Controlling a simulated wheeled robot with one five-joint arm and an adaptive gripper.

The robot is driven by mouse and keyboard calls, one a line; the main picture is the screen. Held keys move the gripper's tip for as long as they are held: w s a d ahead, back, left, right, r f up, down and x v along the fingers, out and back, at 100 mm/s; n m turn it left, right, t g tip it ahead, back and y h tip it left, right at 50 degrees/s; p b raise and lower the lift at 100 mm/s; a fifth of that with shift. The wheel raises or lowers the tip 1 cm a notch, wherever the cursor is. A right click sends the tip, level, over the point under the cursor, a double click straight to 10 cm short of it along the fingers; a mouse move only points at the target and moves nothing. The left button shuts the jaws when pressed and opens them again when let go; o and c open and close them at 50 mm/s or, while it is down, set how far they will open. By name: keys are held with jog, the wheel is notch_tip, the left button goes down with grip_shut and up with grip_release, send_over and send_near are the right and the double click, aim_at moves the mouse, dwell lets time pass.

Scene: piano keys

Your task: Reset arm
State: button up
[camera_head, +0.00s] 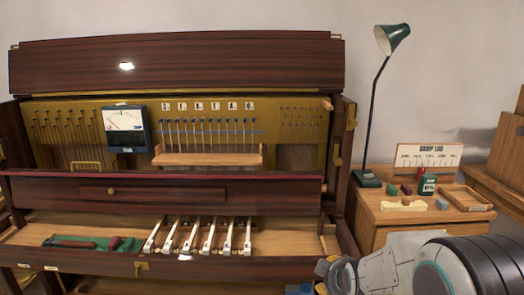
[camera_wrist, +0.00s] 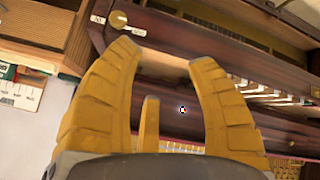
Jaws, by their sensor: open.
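My gripper (camera_wrist: 168,60) shows in the wrist view with its yellow fingers spread wide apart and nothing between them. Beyond the fingers is the dark wood of the piano. In the head view, my arm reaches in from the lower right, in front of the side table, and the fingers are not clearly seen there. The open upright piano (camera_head: 180,65) fills the left and middle. Several white keys (camera_head: 205,237) sit in its lower opening, and they also show at the right of the wrist view (camera_wrist: 265,95).
A small side table (camera_head: 400,232) stands right of the piano. On it are a green lamp (camera_head: 367,178), a "GRVP LOG" board (camera_head: 428,157), a wooden tray (camera_head: 466,198) and small blocks. A meter (camera_head: 125,128) hangs inside the piano. A green mat with tools (camera_head: 95,243) lies left of the keys.

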jog(key=s+r+m+g+p, duration=0.1)
jog(key=s+r+p, duration=0.3)
jog(key=s, duration=0.5)
jog(key=s+r+m+g+p, duration=0.2)
jog(key=s+r+m+p, duration=0.1)
jog(key=s+r, duration=0.6)
jog(key=s+r+m+g+p, duration=0.2)
jog(key=s+r+p, duration=0.4)
jog(key=s, duration=0.5)
jog(key=shift+r+m, duration=0.3)
